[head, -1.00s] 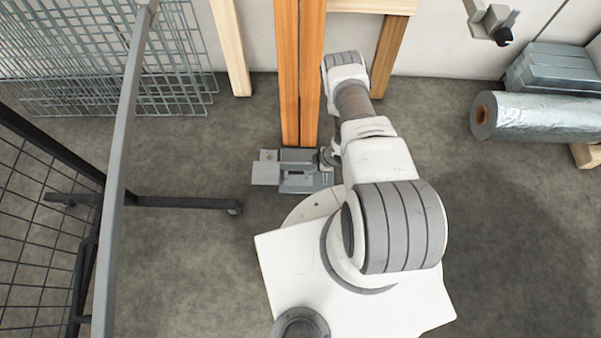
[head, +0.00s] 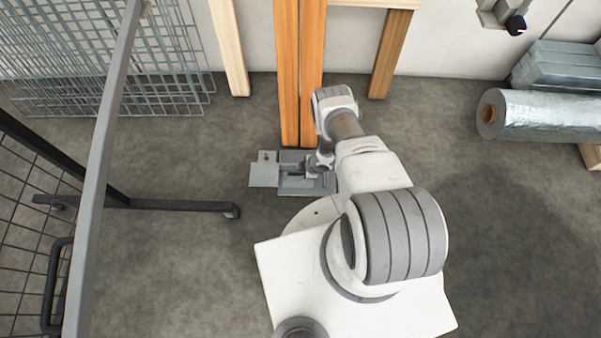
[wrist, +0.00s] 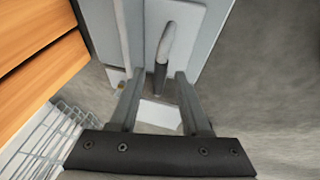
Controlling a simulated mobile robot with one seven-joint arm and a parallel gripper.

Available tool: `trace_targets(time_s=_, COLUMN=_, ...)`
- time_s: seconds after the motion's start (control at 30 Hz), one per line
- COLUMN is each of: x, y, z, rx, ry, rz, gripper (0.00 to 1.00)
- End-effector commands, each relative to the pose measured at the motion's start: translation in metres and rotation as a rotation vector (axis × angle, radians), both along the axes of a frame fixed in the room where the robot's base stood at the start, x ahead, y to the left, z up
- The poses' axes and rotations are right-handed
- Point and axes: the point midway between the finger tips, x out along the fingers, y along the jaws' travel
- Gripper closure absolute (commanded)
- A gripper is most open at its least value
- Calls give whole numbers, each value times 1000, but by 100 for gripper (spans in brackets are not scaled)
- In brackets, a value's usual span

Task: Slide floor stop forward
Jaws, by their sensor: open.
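The floor stop looks to be the grey metal assembly (head: 291,187) on the floor at the foot of the orange column, with a flat plate on its left. In the wrist view, a grey upright handle (wrist: 171,38) stands on a pale plate, ahead of and roughly between my fingers. My gripper (wrist: 157,78) is open, with one finger on each side and nothing held. Whether a finger touches the handle is unclear. In the head view my gripper (head: 314,168) is low over the right part of the assembly and hides some of it.
The orange wooden column (head: 300,80) rises right behind the assembly. A mesh fence (head: 35,250) with a floor foot stands at left, and wire panels (head: 110,60) lean at the back left. A foil roll (head: 540,115) lies at right. Open floor lies between fence and assembly.

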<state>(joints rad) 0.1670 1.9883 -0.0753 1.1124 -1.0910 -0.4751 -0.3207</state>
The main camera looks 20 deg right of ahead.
Motion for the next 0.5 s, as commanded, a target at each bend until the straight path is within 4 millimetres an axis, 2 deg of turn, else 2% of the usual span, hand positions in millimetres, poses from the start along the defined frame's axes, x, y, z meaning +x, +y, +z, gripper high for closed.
trace_targets(time_s=0.03, x=0, y=0, z=0, rx=0, ry=0, rz=0, gripper=53)
trace_targets(time_s=0.3, x=0, y=0, z=0, rx=0, ry=0, rz=0, gripper=100)
trace_targets(time_s=0.5, x=0, y=0, z=0, rx=0, ry=0, rz=0, gripper=100)
